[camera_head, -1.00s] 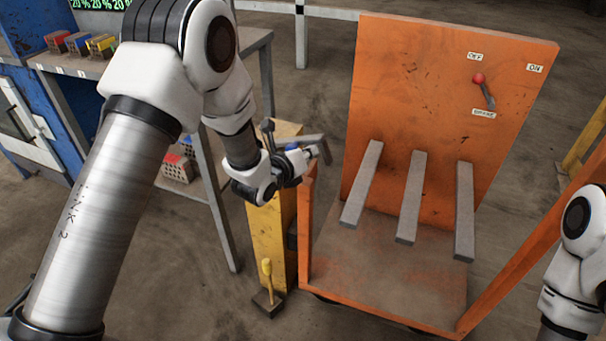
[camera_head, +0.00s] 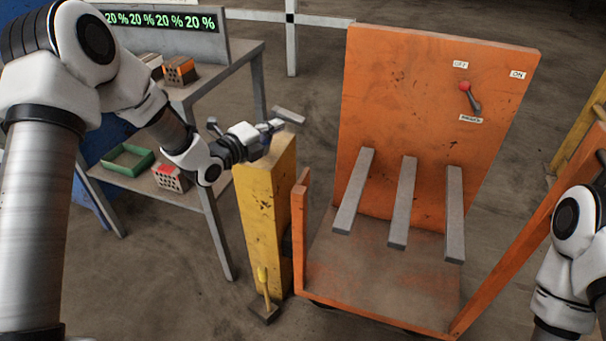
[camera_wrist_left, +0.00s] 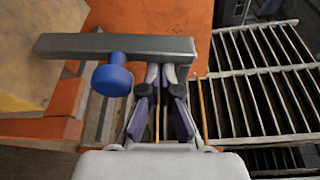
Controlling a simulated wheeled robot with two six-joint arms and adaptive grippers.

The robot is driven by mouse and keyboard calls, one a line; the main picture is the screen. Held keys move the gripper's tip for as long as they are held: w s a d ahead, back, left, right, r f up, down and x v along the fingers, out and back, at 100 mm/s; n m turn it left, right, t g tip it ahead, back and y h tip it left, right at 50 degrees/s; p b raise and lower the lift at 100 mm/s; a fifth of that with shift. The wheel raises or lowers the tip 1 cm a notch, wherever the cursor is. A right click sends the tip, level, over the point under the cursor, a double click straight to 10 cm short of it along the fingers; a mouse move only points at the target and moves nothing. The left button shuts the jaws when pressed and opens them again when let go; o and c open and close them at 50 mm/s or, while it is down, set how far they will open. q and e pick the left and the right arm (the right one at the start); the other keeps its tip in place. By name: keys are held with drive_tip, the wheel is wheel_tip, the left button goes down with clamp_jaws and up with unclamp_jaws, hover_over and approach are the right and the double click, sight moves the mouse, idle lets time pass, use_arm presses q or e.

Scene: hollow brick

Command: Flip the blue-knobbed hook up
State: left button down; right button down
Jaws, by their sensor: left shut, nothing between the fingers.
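The hook is a grey bar (camera_wrist_left: 160,47) with a round blue knob (camera_wrist_left: 112,80) on its near side. In the head view the bar (camera_head: 289,116) stands above the top of the yellow post (camera_head: 262,205). My left gripper (camera_head: 272,127) is at the hook, shut with nothing between its fingers. In the left wrist view its fingertips (camera_wrist_left: 160,76) are right of the knob, close against the bar; I cannot tell whether they touch. The hook's pivot is hidden. My right arm shows at the right edge, but its gripper is out of view.
An orange cart (camera_head: 435,120) with grey bars and a red-knobbed lever (camera_head: 466,90) stands right of the post. A yellow-handled pedal (camera_head: 264,285) is at the post's foot. A workbench (camera_head: 215,75) with bricks and a green tray (camera_head: 128,160) stands at left.

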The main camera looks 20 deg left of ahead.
use_arm(q)
drive_tip(key=a+n, duration=0.2)
drive_tip(key=a, duration=0.1)
drive_tip(key=a+r+n+t, duration=0.1)
drive_tip(key=a, duration=0.1)
drive_tip(key=shift+w+h, duration=0.1)
drive_tip(key=shift+h, duration=0.2)
use_arm(e)
drive_tip(key=shift+f, duration=0.2)
use_arm(q)
drive_tip(key=shift+a+r, duration=0.1)
use_arm(e)
drive_tip(key=shift+d, duration=0.1)
drive_tip(key=shift+s, duration=0.1)
